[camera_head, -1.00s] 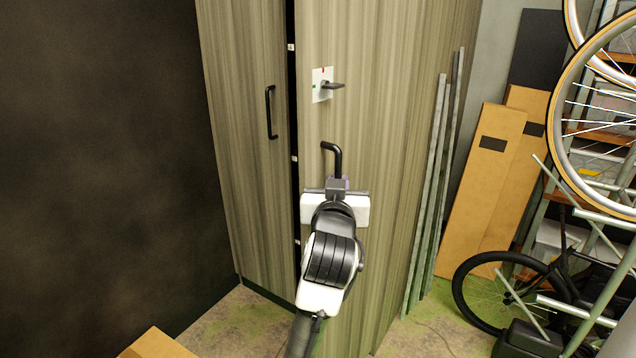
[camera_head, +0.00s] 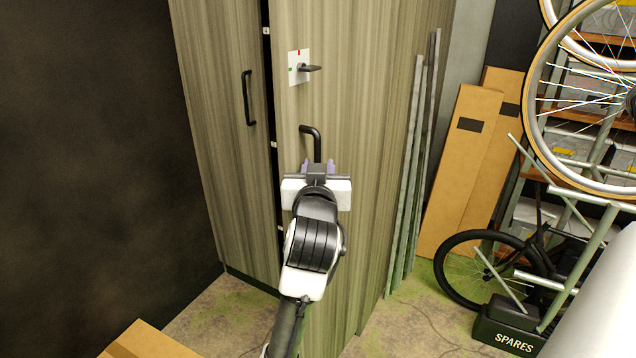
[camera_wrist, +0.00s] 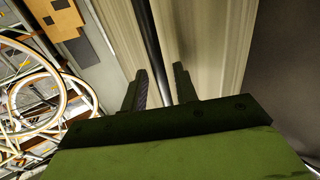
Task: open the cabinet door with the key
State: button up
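The cabinet's right door (camera_head: 345,130) stands beside the left door (camera_head: 215,120), with a narrow dark gap between them. The key (camera_head: 311,68) sits in the white lock plate (camera_head: 297,80) on the right door, its flat bow pointing right. Below it is the right door's black bar handle (camera_head: 317,145). My gripper (camera_head: 318,168) is at the lower part of this handle, with its fingers spread to either side. In the wrist view my gripper (camera_wrist: 160,82) shows its fingers apart, with a dark strip between them. Contact with the handle is hidden.
The left door has its own black handle (camera_head: 248,98). Grey metal bars (camera_head: 412,170) lean at the cabinet's right side. Cardboard panels (camera_head: 460,170), a bicycle (camera_head: 490,270) and a wheel rack stand farther right. A cardboard box (camera_head: 145,342) is at the lower left. The floor before the cabinet is clear.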

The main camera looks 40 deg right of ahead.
jog(key=b+v, duration=1.1)
jog(key=v, duration=0.2)
dwell(0.5)
